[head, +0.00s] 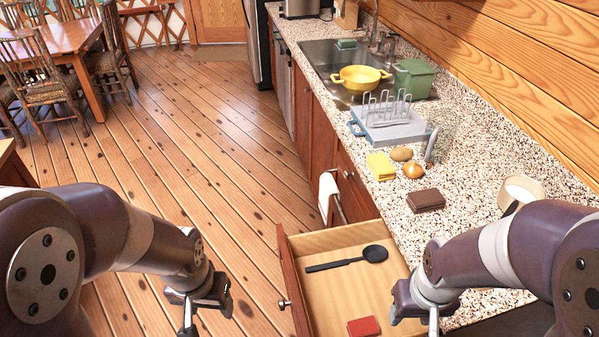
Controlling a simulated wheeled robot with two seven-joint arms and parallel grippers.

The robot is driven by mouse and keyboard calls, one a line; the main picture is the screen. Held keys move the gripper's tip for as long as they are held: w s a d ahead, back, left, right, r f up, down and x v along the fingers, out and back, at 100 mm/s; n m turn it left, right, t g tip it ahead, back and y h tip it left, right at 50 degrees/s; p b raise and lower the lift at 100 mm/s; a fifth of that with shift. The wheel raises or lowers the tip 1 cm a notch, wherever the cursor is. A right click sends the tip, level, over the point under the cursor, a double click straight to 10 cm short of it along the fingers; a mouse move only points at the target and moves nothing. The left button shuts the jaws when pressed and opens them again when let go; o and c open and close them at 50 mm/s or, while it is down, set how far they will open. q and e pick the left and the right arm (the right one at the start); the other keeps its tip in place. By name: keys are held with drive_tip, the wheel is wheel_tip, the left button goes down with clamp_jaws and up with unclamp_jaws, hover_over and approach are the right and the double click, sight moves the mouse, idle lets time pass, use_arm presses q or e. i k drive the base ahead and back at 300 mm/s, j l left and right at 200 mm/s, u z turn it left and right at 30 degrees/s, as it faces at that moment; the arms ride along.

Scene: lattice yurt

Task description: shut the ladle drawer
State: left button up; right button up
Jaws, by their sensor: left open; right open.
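The ladle drawer (336,242) is pulled out from the cabinet under the counter. A black ladle (348,260) lies in it, with a red block-like item (363,327) nearer the front of the picture. The drawer's front panel (291,280) faces left and has a round metal knob (284,304). My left gripper (188,322) is open and empty, left of the drawer front and apart from it. My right gripper (434,322) is open, at the right side of the drawer by the counter edge. Its fingertips are partly cut off by the bottom of the picture.
The speckled counter (490,180) holds a brown block (425,200), yellow sponge (381,166), onion (413,170), dish rack (388,125) and a green bin (414,78). A towel (328,194) hangs on a bar beyond the drawer.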

sight(322, 302)
drive_tip(key=k+j, duration=0.2)
drive_tip(key=k, duration=0.25)
drive_tip(key=k+j+z, duration=0.15)
drive_tip(key=z, duration=0.15)
drive_tip(key=k+j+z, duration=0.15)
drive_tip(key=z, duration=0.15)
